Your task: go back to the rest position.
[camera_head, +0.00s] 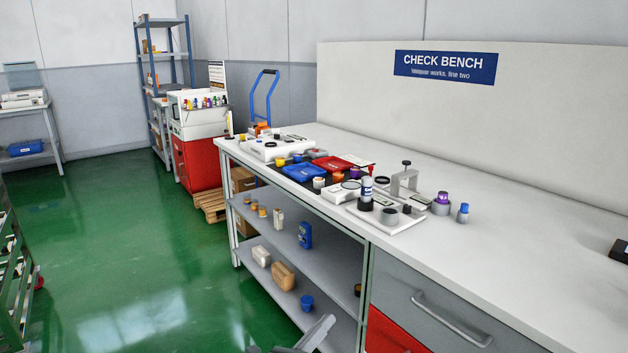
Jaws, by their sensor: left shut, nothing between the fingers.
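My left gripper (321,330) shows only in part at the bottom edge of the head view. It is grey, shut and empty, in front of the bench's lower shelf in the picture and apart from the things on the bench top. The rest of that arm is cut off by the frame. My right gripper is not in view. The check bench (500,240) runs from the middle to the right, with small parts and tools on its top.
A grey drawer (460,325) with a handle is at the bench's front right. A blue tray (303,172) and a red tray (333,163) lie on top. A green-framed rack (12,270) stands at the left edge. The green floor (130,250) between is clear.

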